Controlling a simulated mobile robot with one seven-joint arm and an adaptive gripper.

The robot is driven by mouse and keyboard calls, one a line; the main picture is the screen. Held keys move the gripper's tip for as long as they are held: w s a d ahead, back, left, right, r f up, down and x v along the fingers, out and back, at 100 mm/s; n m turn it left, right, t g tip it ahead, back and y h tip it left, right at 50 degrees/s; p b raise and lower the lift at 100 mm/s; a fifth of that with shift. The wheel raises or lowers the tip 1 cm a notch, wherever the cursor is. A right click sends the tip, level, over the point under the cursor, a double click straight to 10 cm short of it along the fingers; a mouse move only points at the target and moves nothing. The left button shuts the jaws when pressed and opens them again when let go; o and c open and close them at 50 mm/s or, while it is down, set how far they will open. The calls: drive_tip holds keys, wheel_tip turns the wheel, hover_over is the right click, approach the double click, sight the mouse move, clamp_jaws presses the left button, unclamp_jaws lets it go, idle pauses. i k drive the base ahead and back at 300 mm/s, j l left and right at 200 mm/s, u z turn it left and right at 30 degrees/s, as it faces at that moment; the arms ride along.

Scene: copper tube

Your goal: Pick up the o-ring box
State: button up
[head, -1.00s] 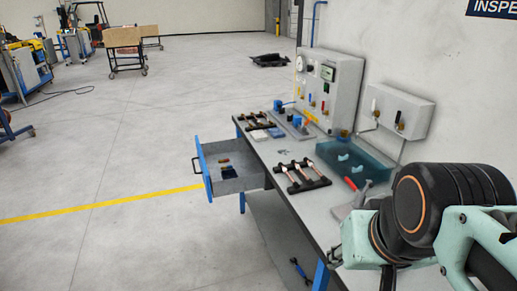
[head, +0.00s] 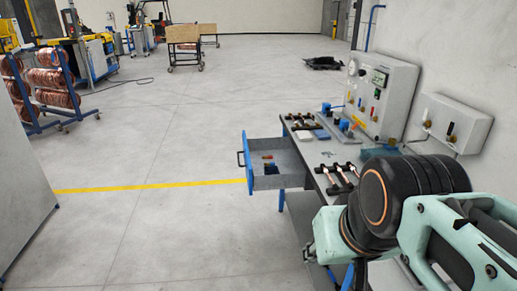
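An open drawer (head: 285,183) with a blue front sticks out from the left side of the workbench (head: 322,183). Small items lie in it: an orange-red one (head: 267,157) and a dark blue one (head: 271,169). They are too small for me to tell whether one is the o-ring box. My arm, pale green and black, fills the lower right and hides the near part of the bench. I cannot make out any gripper fingers in this view.
Clamps with copper tubes (head: 340,180), a blue tray (head: 380,150) partly hidden by my arm, and a gauge panel (head: 383,95) are on the bench. Racks of copper coils (head: 52,88) and a grey panel (head: 20,170) are at left. The floor left of the drawer is clear.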

sight(270, 170)
drive_tip(key=i+j, duration=0.2)
drive_tip(key=j, duration=0.2)
drive_tip(key=i+j, duration=0.45)
drive_tip(key=j, duration=0.3)
drive_tip(key=i+j+u, duration=0.25)
drive_tip(key=i, duration=0.2)
drive_tip(key=i+u, duration=0.25)
drive_tip(key=i, duration=0.2)
drive_tip(key=i+j, duration=0.1)
drive_tip(key=i, duration=0.45)
drive_tip(key=i+j+z, duration=0.15)
drive_tip(key=i, duration=0.45)
drive_tip(key=i+z, duration=0.2)
drive_tip(key=z, duration=0.15)
drive_tip(key=i+z, duration=0.2)
drive_tip(key=z, duration=0.15)
drive_tip(key=i+j+z, duration=0.15)
drive_tip(key=z, duration=0.2)
drive_tip(key=i+j+z, duration=0.1)
drive_tip(key=i+z, duration=0.2)
drive_tip(key=z, duration=0.2)
drive_tip(key=i+j+z, duration=0.25)
drive_tip(key=z, duration=0.2)
